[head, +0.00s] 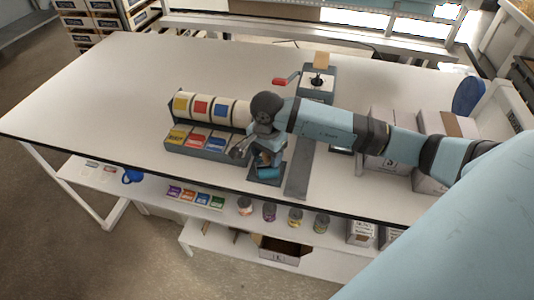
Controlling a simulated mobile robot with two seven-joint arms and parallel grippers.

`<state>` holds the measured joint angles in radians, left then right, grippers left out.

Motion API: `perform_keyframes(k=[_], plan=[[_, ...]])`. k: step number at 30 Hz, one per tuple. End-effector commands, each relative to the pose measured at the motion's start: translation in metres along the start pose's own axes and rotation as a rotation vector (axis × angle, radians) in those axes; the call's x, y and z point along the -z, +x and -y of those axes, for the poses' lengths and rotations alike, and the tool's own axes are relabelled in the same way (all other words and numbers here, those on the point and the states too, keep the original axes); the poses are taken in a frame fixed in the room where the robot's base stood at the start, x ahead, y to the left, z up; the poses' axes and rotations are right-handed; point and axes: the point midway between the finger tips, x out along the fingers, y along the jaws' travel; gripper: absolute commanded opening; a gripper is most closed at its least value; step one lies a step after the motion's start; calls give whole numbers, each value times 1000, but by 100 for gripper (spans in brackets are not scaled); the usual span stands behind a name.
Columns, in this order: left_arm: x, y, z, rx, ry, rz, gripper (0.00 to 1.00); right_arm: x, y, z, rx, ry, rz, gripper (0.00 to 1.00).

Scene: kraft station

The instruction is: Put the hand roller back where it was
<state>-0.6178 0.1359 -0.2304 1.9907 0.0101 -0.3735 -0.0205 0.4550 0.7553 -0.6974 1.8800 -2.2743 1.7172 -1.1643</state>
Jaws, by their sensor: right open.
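The right gripper (242,152) reaches in from the right and hangs over the right end of the bin rack. Its fingers are small and partly hidden by my wrist, and it looks empty. Just right of it and nearer the front edge lies a dark square pad (257,180). A small blue cylinder on it (268,173), probably the hand roller, sits under my wrist and is partly covered. I cannot tell whether the gripper touches it. My left gripper is out of view.
A rack holds rolls with coloured labels (181,104) above open bins (177,138). Boxes (430,122) stand further right. The table's left half (100,90) is clear.

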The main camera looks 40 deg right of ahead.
Motion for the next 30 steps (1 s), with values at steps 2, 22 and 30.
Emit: perform_keyframes(k=[2, 22, 30], plan=[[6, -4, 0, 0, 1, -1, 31, 0, -6, 0, 0, 0, 1, 56], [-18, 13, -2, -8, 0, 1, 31, 0, -118, 0, 2, 0, 0, 56], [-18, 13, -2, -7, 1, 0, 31, 0, -123, 0, -1, 0, 0, 56]])
